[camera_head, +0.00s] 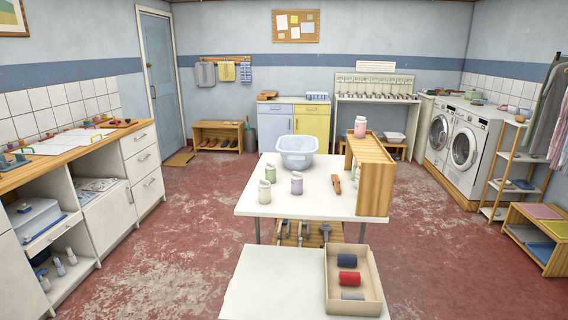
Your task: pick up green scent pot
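Several small pots with pale lids stand on the white table (318,205) in the middle of the room. Two at its left side look pale greenish, one farther back (270,173) and one nearer the front left edge (264,193); at this size I cannot tell surely which is the green scent pot. A purple pot (296,185) stands to their right. A pink pot (360,128) stands on top of the wooden rack (374,185). Neither of my grippers shows in the head view.
A pale blue basin (297,151) sits at the table's back, and an orange-brown item (336,184) lies near the rack. A nearer white surface (270,285) carries an open box (372,283) with blue and red rolls. Red floor is free on both sides.

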